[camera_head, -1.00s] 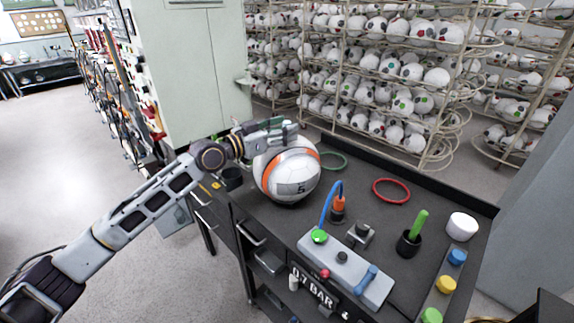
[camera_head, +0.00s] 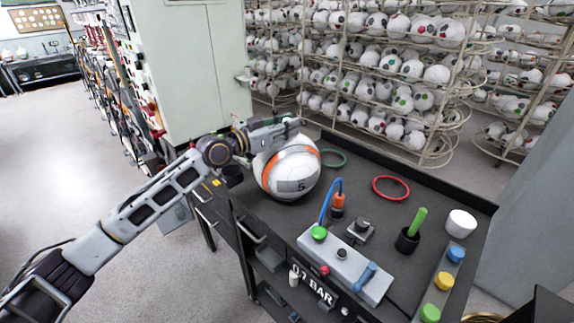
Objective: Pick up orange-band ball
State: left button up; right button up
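The orange-band ball (camera_head: 288,174) is white with orange stripes and a grey patch marked 5. It sits on the dark top of the cart (camera_head: 400,180), at its left end. My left gripper (camera_head: 290,128) is at the ball's upper rear, seen from the side, and overlaps its top edge in the picture. The fingertips are partly hidden, so I cannot tell whether it is open or shut, or whether it touches the ball. My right gripper does not show.
A pump unit (camera_head: 345,268) with a blue hose (camera_head: 327,200) stands right of the ball. A green ring (camera_head: 333,158), a red ring (camera_head: 391,188), a black cup (camera_head: 407,240), a white cylinder (camera_head: 461,223) and coloured buttons (camera_head: 443,281) share the cart. Ball racks (camera_head: 390,75) stand behind.

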pick_arm(q)
grip_shut()
jog(key=shift+r, duration=0.25)
jog(key=shift+r+b, duration=0.65)
jog(key=shift+r, duration=4.2)
jog(key=shift+d, duration=0.1)
